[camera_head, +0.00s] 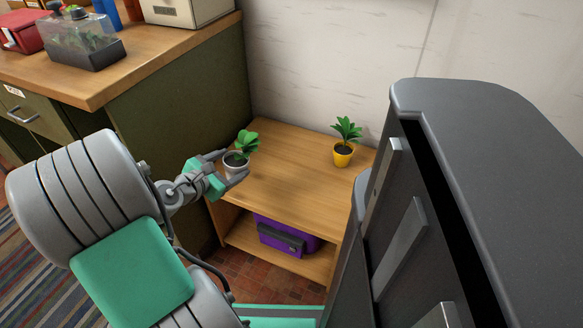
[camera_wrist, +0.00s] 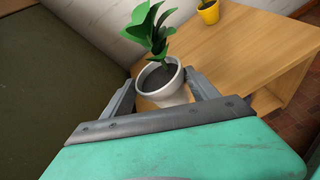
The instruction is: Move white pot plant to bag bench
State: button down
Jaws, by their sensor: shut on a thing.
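The white pot plant (camera_head: 236,159) is a small white pot with dark soil and green leaves. My gripper (camera_head: 230,170) is shut on its pot, one finger on each side. In the wrist view the white pot plant (camera_wrist: 162,80) stands upright between the fingers of my gripper (camera_wrist: 160,98). The wooden bench (camera_head: 285,170), with a lower shelf, is under and beside the pot, at its left end. I cannot tell whether the pot's base touches the bench top.
A yellow pot plant (camera_head: 343,143) stands at the bench's back right. A purple bag (camera_head: 287,236) lies on the lower shelf. A grey cabinet (camera_head: 490,180) stands close on the right. A wooden-topped workbench (camera_head: 110,80) is at the left. The bench top's middle is clear.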

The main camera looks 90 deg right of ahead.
jog(key=shift+w+d+r+n+t+h, duration=0.15)
jog(key=shift+w+d+n+t+h, duration=0.15)
jog(key=shift+n+h, duration=0.2)
jog(key=shift+w+d+r+n+t+h, duration=0.1)
jog(key=shift+w+r+n+t+h, duration=0.1)
jog(key=shift+w+n+h, duration=0.3)
jog(key=d+f+b, duration=0.2)
jog(key=d+f, duration=0.1)
jog(key=d, duration=0.1)
jog(key=w+d+f+b, duration=0.1)
jog(key=d+f+b, duration=0.2)
jog(key=d, duration=0.1)
jog(key=w+d+f+b, duration=0.1)
jog(key=d+f+b, duration=0.1)
jog(key=d, duration=0.3)
jog(key=shift+w+f+b, duration=0.1)
jog(key=shift+f+b, duration=0.2)
jog(key=shift+f, duration=0.25)
jog(key=f+b, duration=0.3)
jog(key=f, duration=0.1)
jog(key=shift+d, duration=0.3)
jog(key=shift+r, duration=0.15)
jog(key=shift+c, duration=1)
grip_release()
jog(key=shift+a, duration=0.1)
